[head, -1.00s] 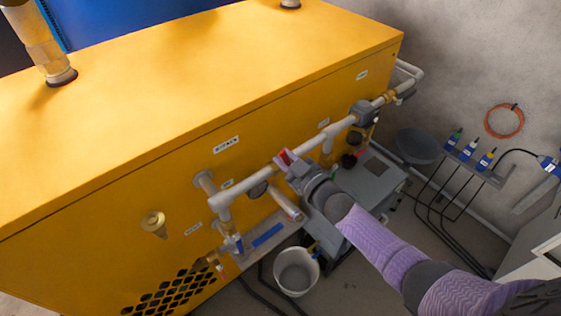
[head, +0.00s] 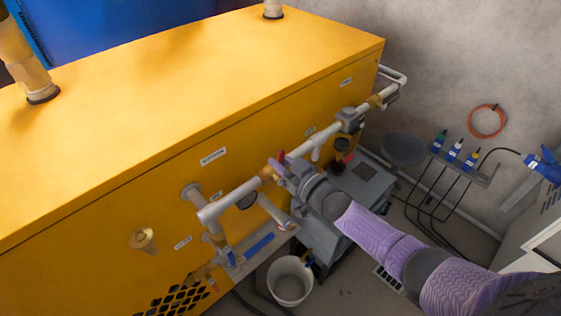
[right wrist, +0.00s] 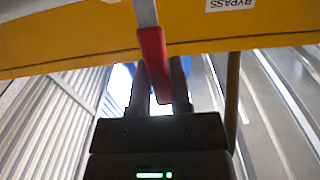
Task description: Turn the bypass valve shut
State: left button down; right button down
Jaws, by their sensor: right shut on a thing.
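The bypass valve's red lever handle (right wrist: 152,62) shows in the right wrist view, with its grey shank running up toward the yellow tank. A label reading BYPASS (right wrist: 231,4) is on the yellow face beside it. In the head view a bit of the red handle (head: 281,157) shows at the pipe. My right gripper (right wrist: 160,97) is shut on the red handle, whose end lies between the fingers. In the head view my right gripper (head: 287,170) is at the white pipe (head: 235,198) on the tank's front. My left gripper is not in view.
The yellow tank (head: 110,140) fills the left and middle. A blue-handled valve (head: 258,245) and a white bucket (head: 290,281) are below the pipe. A grey box (head: 360,190) stands behind my right arm. A rack with several bottles (head: 462,162) is at the wall.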

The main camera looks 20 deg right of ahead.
jog(key=c, duration=0.5)
grip_release()
jog(key=shift+c, duration=0.2)
jog(key=p+v, duration=0.3)
jog(key=v, duration=0.7)
